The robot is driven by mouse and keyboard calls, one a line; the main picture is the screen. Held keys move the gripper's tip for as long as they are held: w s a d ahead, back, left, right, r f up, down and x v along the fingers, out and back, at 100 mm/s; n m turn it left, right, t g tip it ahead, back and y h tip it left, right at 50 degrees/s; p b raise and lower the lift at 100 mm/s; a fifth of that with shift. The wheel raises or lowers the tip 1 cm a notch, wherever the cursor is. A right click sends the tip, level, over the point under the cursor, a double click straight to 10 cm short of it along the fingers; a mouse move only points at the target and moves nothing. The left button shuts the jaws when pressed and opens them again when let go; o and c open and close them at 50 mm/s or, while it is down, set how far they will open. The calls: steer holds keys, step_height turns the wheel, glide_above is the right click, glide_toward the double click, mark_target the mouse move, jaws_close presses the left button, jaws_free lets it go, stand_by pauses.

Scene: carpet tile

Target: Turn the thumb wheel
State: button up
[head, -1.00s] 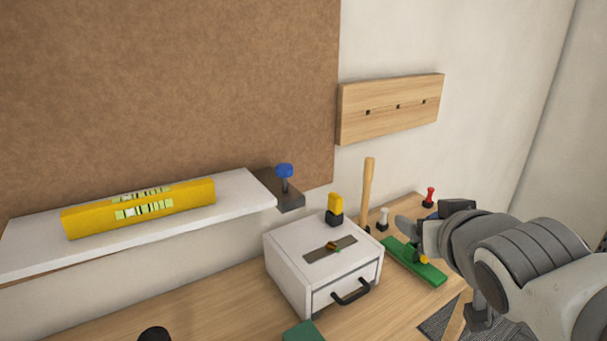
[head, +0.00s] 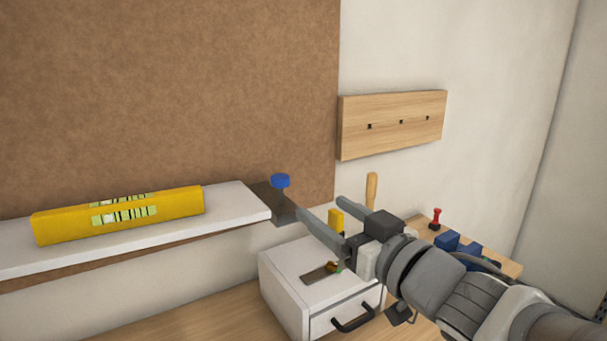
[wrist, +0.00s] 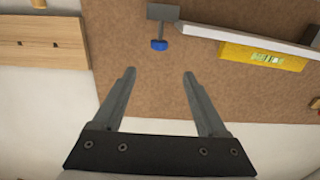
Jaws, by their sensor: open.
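The blue thumb wheel (head: 281,181) stands on a dark bracket (head: 274,205) at the right end of the white shelf. It also shows in the wrist view (wrist: 159,45), ahead of my gripper and between the lines of the two fingers, with the bracket (wrist: 163,12) beyond it. My gripper (head: 320,207) is open and empty, above the white drawer box and to the right of the wheel. In the wrist view both gripper fingers (wrist: 159,74) are spread wide and apart from the wheel.
A yellow spirit level (head: 120,215) lies on the white shelf (head: 235,205). The white drawer box (head: 285,270) stands below on the wooden bench, a yellow-topped item (head: 336,221) behind it. A wooden peg board (head: 392,124) hangs at right. A red-topped item (head: 436,219) stands on the bench.

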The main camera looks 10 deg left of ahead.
mark_target(285, 181)
steer(key=p+x, duration=0.8)
steer(key=x, duration=0.8)
steer(key=shift+w+d+p, duration=0.1)
steer(key=shift+d+p, duration=0.05)
steer(key=shift+p, duration=0.2)
steer(key=shift+c, duration=0.2)
jaws_close()
